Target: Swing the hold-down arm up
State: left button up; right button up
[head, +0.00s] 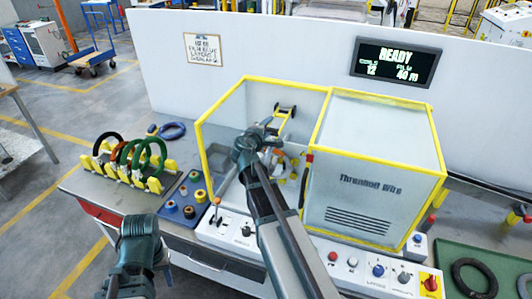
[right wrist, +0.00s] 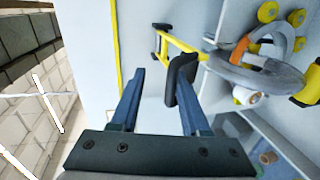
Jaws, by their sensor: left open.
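The hold-down arm (head: 285,120) is a yellow bar with black end parts, inside the yellow-framed machine bay. In the right wrist view the yellow bar (right wrist: 181,46) runs towards my fingers, and its black end piece (right wrist: 181,80) lies at the right-hand fingertip. I cannot tell whether they touch. My right gripper (right wrist: 158,85) is open, its two blue-grey fingers apart; in the head view it reaches into the bay (head: 268,130). My left gripper (head: 137,228) is open at the lower left, away from the machine; its fingers are hard to make out.
A grey ring and orange part (right wrist: 262,72) sit beside the arm. The white wire cabinet (head: 370,165) stands right of the bay. A rack of coloured coils (head: 130,165) stands left. A control panel (head: 370,272) runs along the front. The display (head: 396,62) reads READY.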

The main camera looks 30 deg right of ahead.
aim_at(271, 134)
jog(key=shift+s+a+f+t+h+b, duration=0.15)
jog(key=shift+f+t+h+b, duration=0.4)
jog(key=shift+f+b, duration=1.65)
jog(key=shift+a+f+t+h+b, duration=0.1)
jog(key=shift+f+t+h+b, duration=0.7)
jog(key=shift+b, duration=2.6)
jog(key=shift+s+a+g+y, duration=0.25)
jog(key=shift+a, duration=0.05)
jog(key=shift+s+a, duration=0.25)
jog(key=shift+a, duration=0.05)
